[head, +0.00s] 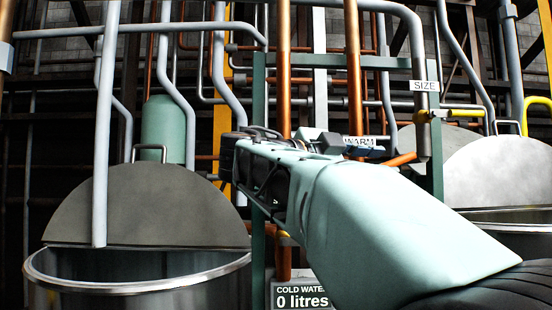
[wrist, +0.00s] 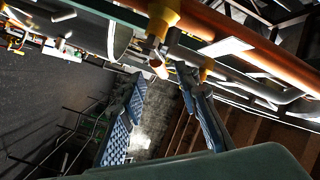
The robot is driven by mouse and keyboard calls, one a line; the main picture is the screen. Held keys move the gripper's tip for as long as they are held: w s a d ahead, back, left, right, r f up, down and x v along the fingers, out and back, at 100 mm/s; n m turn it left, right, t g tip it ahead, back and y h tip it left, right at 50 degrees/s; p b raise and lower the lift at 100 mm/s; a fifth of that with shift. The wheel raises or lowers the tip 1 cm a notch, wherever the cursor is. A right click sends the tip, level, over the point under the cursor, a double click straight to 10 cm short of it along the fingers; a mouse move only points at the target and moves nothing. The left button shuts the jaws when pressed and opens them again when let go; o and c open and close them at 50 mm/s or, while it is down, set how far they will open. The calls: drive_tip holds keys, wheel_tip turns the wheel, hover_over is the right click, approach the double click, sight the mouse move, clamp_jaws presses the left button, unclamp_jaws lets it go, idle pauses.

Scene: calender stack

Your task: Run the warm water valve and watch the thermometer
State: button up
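A white "WARM" label (head: 359,141) is on the copper pipework in the middle of the head view. A small gripper part (head: 372,152), mine, shows just below the label, mostly behind my pale green arm. In the wrist view, my dark gripper fingers (wrist: 195,88) reach up close to pipes. I cannot make out a thermometer in either view.
A round metal vat (head: 140,285) with a grey half-lid stands at left, another vat (head: 500,215) at right. A "SIZE" label (head: 424,86) is by a yellow lever (head: 465,114) at right. A sign (head: 300,296) reads "COLD WATER 0 litres". Pipes crowd the space around my arm.

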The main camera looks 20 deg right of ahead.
sight(390, 163)
drive_tip(key=p+x, duration=0.1)
drive_tip(key=x, duration=0.4)
drive_tip(key=shift+d, duration=0.2)
clamp_jaws()
